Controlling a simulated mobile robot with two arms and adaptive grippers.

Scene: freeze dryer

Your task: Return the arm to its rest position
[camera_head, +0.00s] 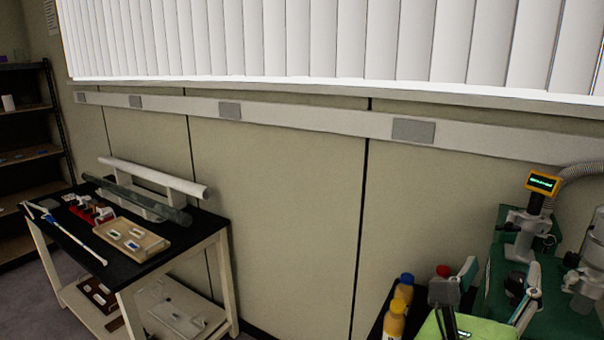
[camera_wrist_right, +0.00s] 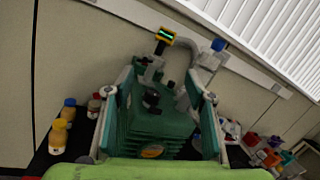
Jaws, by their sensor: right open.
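My right gripper (camera_head: 500,278) is at the lower right of the head view, with its light green body below it. Its two fingers stand wide apart with nothing between them. In the wrist view the open fingers (camera_wrist_right: 157,108) frame the green machine (camera_wrist_right: 160,128) behind them. That green machine (camera_head: 566,316), with a yellow-framed display (camera_head: 543,182) and metal fittings on top, stands at the right edge of the head view. I cannot tell the exact gap between the gripper and the machine. My left arm and gripper are not in view.
A black-topped table (camera_head: 150,262) with a wooden tray (camera_head: 158,243) and racks stands at the left. A dark shelf (camera_head: 30,150) is far left.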

